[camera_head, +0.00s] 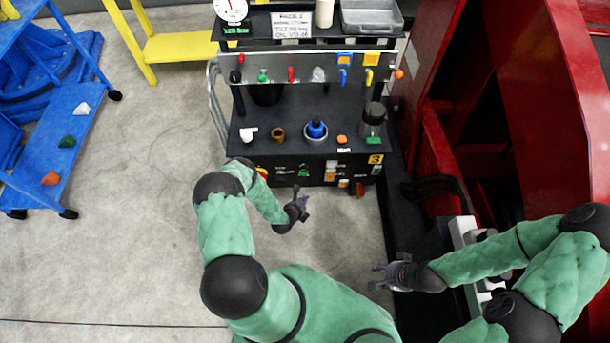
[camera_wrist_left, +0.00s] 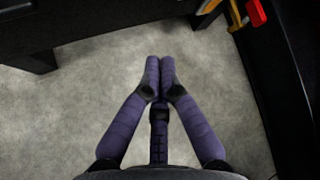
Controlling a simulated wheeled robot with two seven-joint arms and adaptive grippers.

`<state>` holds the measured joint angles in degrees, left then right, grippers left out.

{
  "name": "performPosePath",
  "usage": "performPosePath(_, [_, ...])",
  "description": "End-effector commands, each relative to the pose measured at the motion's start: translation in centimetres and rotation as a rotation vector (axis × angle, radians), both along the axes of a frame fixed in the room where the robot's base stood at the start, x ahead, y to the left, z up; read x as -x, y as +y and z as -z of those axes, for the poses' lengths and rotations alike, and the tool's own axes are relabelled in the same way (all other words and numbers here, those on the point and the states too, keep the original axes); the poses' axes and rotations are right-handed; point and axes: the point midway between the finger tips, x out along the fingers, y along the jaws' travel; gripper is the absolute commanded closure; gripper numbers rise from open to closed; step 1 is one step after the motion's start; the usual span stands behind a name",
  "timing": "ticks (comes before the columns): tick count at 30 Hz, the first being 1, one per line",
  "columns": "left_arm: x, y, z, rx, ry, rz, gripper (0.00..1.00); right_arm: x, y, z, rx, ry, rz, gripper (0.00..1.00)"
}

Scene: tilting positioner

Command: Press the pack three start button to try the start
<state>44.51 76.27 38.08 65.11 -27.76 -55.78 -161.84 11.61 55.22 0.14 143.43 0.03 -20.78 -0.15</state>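The black bench's front panel carries a yellow plate marked 3 (camera_head: 375,159). A green button (camera_head: 304,170) sits near the middle of this panel, and another green part (camera_head: 376,170) is below the plate. The small labels are too blurred to tell which is the start button. My left gripper (camera_head: 301,204) is in front of and below the panel, apart from it. Its fingertips (camera_wrist_left: 160,75) meet in the left wrist view, with nothing between them and floor beyond. My right gripper (camera_head: 376,276) is lower right, away from the panel; its finger gap is unclear.
Orange-lit blocks (camera_head: 330,177) and a red part (camera_head: 359,188) are on the same panel. A blue-topped round item (camera_head: 316,130) and a dark jar (camera_head: 372,120) stand on the bench. Red machinery (camera_head: 435,150) stands right; bare floor lies left.

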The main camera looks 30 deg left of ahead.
Motion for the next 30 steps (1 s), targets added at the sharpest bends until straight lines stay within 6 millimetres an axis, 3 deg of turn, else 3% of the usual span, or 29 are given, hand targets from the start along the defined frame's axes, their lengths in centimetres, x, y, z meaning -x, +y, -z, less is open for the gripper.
performPosePath(8, [-0.6, 0.3, 0.1, 0.001, 0.001, 0.0, 1.0, 0.0, 0.0, 0.3, 0.0, 0.0, 0.0, 0.6])
performPosePath(22, [-5.3, 3.2, 0.2, 0.001, 0.0, -0.001, 1.0, 0.0, 0.0, 2.3, 0.0, 0.0, 0.0, 0.6])
performPosePath(30, [-7.1, 4.3, 0.0, 0.002, 0.0, 0.0, 1.0, 0.0, 0.0, 2.0, 0.0, 0.0, 0.0, 0.6])
